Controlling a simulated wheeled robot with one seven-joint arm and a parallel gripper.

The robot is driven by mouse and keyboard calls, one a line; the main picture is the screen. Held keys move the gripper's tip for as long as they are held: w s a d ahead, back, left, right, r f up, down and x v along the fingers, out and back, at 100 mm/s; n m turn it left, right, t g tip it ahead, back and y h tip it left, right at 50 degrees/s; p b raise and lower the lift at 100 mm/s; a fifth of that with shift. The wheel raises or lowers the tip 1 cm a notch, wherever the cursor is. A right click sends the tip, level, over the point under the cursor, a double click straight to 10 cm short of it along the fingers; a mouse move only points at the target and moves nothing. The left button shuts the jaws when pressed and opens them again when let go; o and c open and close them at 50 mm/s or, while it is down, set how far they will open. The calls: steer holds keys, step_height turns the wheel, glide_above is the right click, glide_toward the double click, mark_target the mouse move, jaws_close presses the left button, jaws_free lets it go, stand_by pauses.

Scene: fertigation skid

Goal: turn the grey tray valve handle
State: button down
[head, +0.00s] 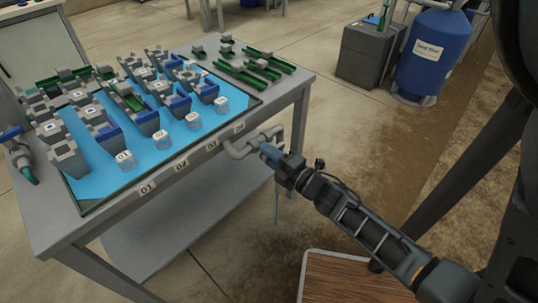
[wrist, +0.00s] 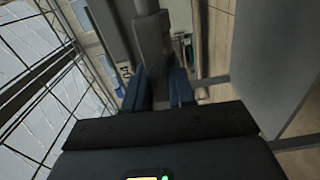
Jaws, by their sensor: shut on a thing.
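The grey tray valve handle (wrist: 152,50) runs between my two blue fingers in the wrist view. My gripper (wrist: 158,90) is shut on it. In the head view my gripper (head: 268,151) is at the front right corner of the table, against the grey valve and pipe (head: 237,151) below the tray's edge. The fingers hide part of the handle there, so its exact angle is hard to tell.
The grey table (head: 185,185) carries a blue tray (head: 100,185) with several grey blocks, green channels and clear cups. A brown-topped surface (head: 345,277) lies below my arm. A blue tank (head: 432,55) and a dark box (head: 368,55) stand behind at right.

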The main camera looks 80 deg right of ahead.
steer(key=shift+f, duration=0.1)
steer(key=c, duration=1)
jaws_free()
steer(key=shift+c, duration=0.2)
steer(key=v, duration=0.8)
steer(key=shift+d, duration=0.1)
steer(key=s+a+r+m+y+p, duration=0.2)
steer(key=a+r+m+y+p, duration=0.2)
steer(key=a+r, duration=0.8)
steer(key=s+a+r+m+y+p, duration=0.2)
steer(key=a+r+m+y+p, duration=0.2)
steer(key=a+r+m, duration=0.3)
steer(key=a+r+y, duration=0.1)
steer(key=a+r, duration=0.3)
steer(key=a, duration=0.3)
steer(key=shift+s+r+y, duration=0.15)
steer(key=shift+r+y, duration=0.15)
steer(key=shift+r, duration=0.1)
